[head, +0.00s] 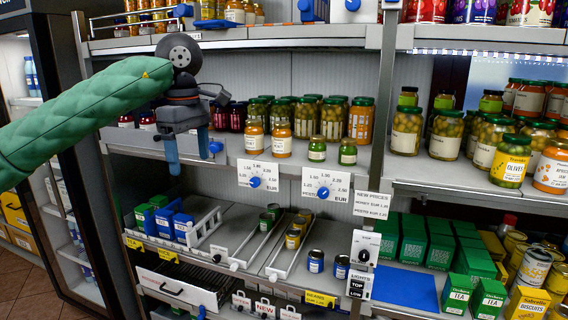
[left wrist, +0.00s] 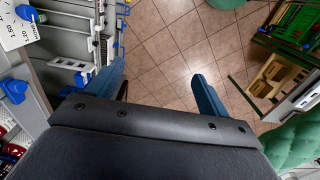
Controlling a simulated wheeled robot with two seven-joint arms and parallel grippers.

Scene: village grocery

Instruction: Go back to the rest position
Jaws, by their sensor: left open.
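My left gripper (head: 187,155) hangs in front of the middle shelf at the left in the head view, its blue fingers pointing down. My green-sleeved left arm comes in from the left. In the left wrist view the two blue fingers of the left gripper (left wrist: 158,85) are spread apart, with only tiled floor between and beyond them. The gripper holds nothing. My right gripper shows in neither view.
The shelf unit holds jars (head: 405,130), cans (head: 316,261) and tea boxes (head: 489,297). White price dials (head: 325,188) with blue knobs hang on the shelf edge beside the gripper. Tiled floor (left wrist: 185,45) is open below. A wooden crate (left wrist: 268,78) stands at right.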

